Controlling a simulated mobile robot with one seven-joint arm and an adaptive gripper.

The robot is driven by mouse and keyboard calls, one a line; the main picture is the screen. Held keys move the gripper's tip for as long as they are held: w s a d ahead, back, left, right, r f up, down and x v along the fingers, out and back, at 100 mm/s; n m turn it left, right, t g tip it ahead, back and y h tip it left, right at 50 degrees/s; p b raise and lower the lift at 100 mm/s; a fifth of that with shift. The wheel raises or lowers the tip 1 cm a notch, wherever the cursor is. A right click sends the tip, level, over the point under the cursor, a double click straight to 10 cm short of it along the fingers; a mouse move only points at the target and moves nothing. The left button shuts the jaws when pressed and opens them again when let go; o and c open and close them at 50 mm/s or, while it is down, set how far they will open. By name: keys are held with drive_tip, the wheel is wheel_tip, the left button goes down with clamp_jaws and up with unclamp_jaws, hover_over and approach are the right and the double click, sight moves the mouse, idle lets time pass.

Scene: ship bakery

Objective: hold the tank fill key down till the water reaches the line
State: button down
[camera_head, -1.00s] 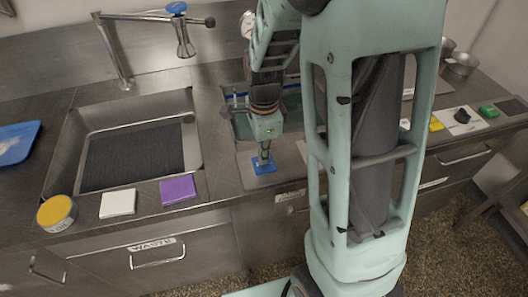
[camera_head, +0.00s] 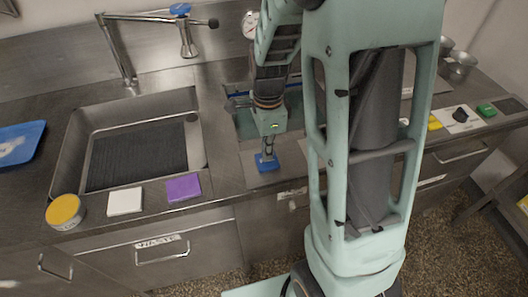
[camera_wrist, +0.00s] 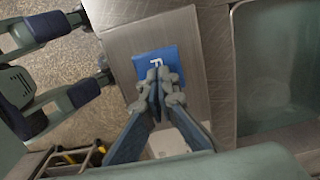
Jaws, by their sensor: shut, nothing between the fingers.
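The blue key (camera_wrist: 150,60), marked with a white letter F, sits on a metal plate at the counter's front. It also shows in the head view (camera_head: 267,166). My gripper (camera_wrist: 164,84) is shut and empty, pointing down with its fingertips at the key's near edge. The fingers hide part of the key. They look to be touching or very close; I cannot tell whether it is pressed down. The tank (camera_head: 243,124) is behind my gripper, partly hidden by my arm, with a blue strip at its back. It fills the right of the wrist view (camera_wrist: 280,75). The water level is unclear.
Left of the tank are a sink (camera_head: 136,155) with a tap (camera_head: 186,40), a purple block (camera_head: 183,187), a white block (camera_head: 125,202) and a yellow-topped tin (camera_head: 65,211). A panel with a black knob (camera_head: 461,114) and a green key (camera_head: 487,110) lies right of my arm.

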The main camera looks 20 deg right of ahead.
wheel_tip(320, 180, up, 12)
drive_tip(key=shift+w+r, duration=0.15)
drive_tip(key=shift+a, duration=0.25)
idle(0.7)
